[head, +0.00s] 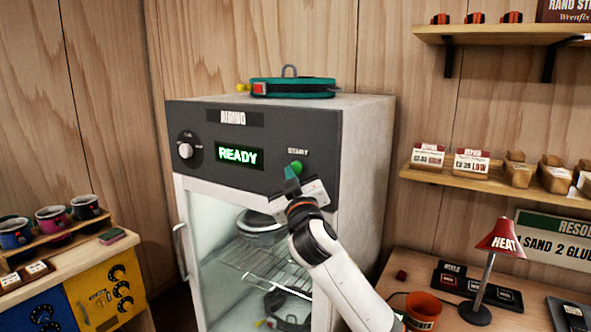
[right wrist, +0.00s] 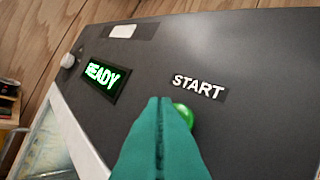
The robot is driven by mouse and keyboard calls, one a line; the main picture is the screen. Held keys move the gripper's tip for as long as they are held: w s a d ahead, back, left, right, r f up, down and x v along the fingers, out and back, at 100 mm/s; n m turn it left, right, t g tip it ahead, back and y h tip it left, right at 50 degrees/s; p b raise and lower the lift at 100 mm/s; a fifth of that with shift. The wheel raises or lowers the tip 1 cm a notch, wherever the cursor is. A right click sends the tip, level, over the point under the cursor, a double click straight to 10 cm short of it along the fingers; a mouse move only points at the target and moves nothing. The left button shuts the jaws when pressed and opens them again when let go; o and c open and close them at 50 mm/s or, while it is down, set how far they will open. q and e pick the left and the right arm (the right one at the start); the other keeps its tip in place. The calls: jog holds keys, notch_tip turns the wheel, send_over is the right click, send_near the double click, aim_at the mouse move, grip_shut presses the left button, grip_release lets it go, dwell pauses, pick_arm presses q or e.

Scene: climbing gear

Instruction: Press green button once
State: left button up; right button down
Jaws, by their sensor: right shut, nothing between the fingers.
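The green button (head: 297,166) is on the dark front panel of the airing cabinet (head: 362,170), below the START label. In the right wrist view the green button (right wrist: 184,115) shows just behind and to the right of my fingertips, partly hidden by them. My right gripper (head: 291,172) is shut and empty, its teal fingers at the button; the tips also show in the right wrist view (right wrist: 160,103). I cannot tell whether they touch the button. The display (head: 239,155) reads READY in green. My left gripper is not in view.
A teal harness belt (head: 292,88) lies on top of the cabinet. A dial (head: 186,150) is at the panel's left. A red HEAT lamp (head: 502,238) and an orange pot (head: 423,308) stand on the bench at right. Wall shelves are at right, a counter with cups at left.

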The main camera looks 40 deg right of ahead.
jog(key=shift+d, duration=0.1)
dwell(0.3)
jog(key=shift+w+d, duration=0.15)
jog(key=shift+d, duration=0.15)
jog(key=shift+w+d+r, duration=0.1)
jog(key=shift+w+d, duration=0.05)
jog(key=shift+d, duration=0.25)
dwell(0.6)
jog(key=shift+a, duration=0.1)
jog(key=shift+s+a, duration=0.3)
jog(key=shift+a, duration=0.4)
jog(key=shift+s+a, duration=0.3)
jog(key=shift+a, duration=0.45)
jog(key=shift+s+a, duration=0.35)
jog(key=shift+a, duration=0.45)
jog(key=shift+s+a, duration=0.3)
jog(key=shift+a, duration=0.45)
